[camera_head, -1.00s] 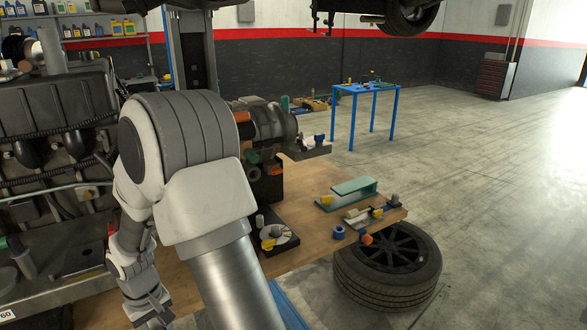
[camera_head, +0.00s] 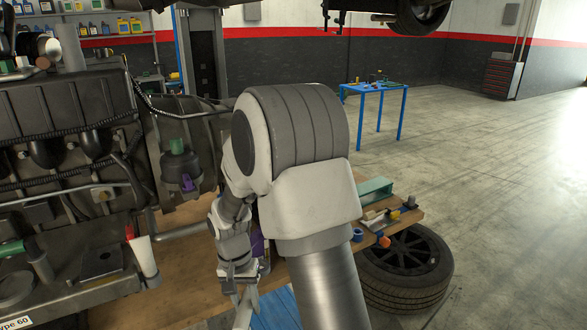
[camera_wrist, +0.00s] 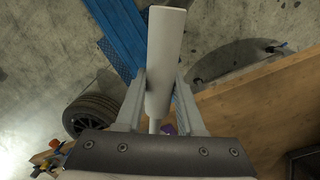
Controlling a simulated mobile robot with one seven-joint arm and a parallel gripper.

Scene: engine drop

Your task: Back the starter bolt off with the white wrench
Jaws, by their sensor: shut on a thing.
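My gripper (camera_wrist: 160,92) is shut on a long white bar, which I take for the white wrench (camera_wrist: 164,50). In the wrist view the bar stands between the two fingers and reaches past their tips over the floor. In the head view my gripper (camera_head: 240,292) hangs low in front of the wooden bench, right of the engine (camera_head: 60,110), with pale parts at the bottom that I cannot tell apart. The gripper looks well clear of the engine. I cannot make out the starter bolt. A green-and-purple part (camera_head: 178,165) shows on the engine's right side.
The wooden bench (camera_head: 190,285) carries a green tray (camera_head: 375,190) and small parts. A tire (camera_head: 405,262) lies on the floor at its right. A blue table (camera_head: 375,90) stands farther back. My arm hides part of the bench. The floor at right is clear.

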